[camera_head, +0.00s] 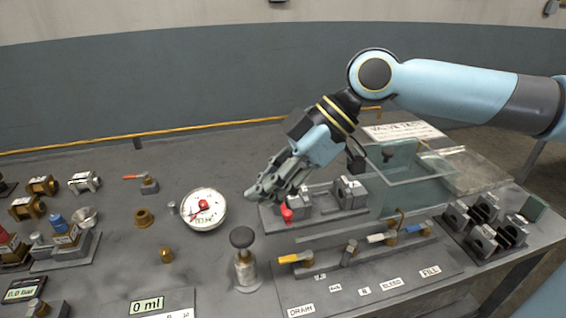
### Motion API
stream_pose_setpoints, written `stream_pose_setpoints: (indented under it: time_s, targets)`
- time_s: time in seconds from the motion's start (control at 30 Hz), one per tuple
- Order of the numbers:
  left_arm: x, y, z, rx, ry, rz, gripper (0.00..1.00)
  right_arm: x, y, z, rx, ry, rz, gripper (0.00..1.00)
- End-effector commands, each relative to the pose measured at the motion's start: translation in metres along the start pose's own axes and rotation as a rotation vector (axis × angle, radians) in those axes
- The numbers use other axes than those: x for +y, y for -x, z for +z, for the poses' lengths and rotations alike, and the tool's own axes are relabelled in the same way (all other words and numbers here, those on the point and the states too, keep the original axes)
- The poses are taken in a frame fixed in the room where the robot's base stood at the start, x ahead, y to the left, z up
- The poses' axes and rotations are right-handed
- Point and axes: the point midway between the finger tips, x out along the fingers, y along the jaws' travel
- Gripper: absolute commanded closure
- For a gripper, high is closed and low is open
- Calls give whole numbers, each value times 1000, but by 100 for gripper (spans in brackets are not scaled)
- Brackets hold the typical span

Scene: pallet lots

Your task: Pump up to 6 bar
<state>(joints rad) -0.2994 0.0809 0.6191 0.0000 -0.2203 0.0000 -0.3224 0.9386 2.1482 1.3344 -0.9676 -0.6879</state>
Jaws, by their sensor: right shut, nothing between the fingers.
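A round white dial gauge (204,210) with a red centre lies on the bench left of middle; its reading is too small to tell. A hand pump with a black knob (242,237) and a pale metal body stands upright at the front middle. A small display (24,290) at the lower left appears to read in bar, but its digits are unclear. My right gripper (258,194) is shut and empty, above the bench between the gauge and the vise block with a red part. It is apart from the pump knob. My left gripper is not in view.
A valve panel (455,268) with yellow, white and blue handles and labels such as DRAIN, BLEED and FILL is at the front right. A clear-walled box (405,170) stands behind it. A 0 ml display (148,305) is at the front. Several brass and metal fittings crowd the left.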

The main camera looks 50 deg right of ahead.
Motion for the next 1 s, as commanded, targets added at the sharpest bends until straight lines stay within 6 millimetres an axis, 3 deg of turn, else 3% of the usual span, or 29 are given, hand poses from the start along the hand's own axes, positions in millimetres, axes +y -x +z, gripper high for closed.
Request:
stream_pose_setpoints:
  time_s: [0.2,0.33,1.0]
  targets:
    - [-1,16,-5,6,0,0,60,-1,28,-2,-6,2,-4,100]
    - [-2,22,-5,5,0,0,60,-1,37,-2,-2,0,-3,100]
    - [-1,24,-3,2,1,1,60,0,40,-1,2,0,-1,100]
